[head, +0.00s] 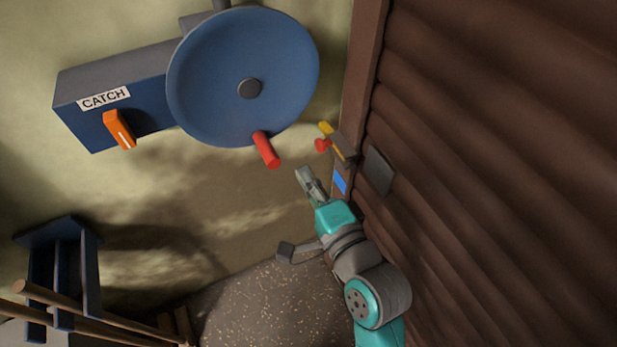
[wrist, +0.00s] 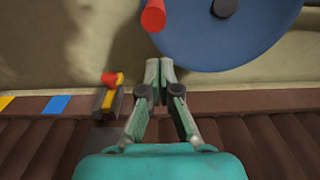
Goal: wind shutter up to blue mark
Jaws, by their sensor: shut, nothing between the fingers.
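The brown ribbed shutter (head: 470,190) fills the right of the head view. A blue mark (head: 340,182) lies on its frame, and also shows in the wrist view (wrist: 57,105). A blue handwheel (head: 210,70) with a red handle (head: 266,150) is on the wall; the handle points down and right. My gripper (head: 304,174) is shut and empty, below and right of the handle, apart from it. In the wrist view, its fingertips (wrist: 159,64) are below the red handle (wrist: 153,15). A blue box labelled CATCH (head: 75,105) carries an orange lever (head: 119,130).
A small bracket with a red knob (head: 322,145) and yellow piece (head: 326,128) sits at the frame near my gripper. A dark grey plate (head: 378,170) is on the shutter. A blue rack with wooden poles (head: 62,240) stands lower left.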

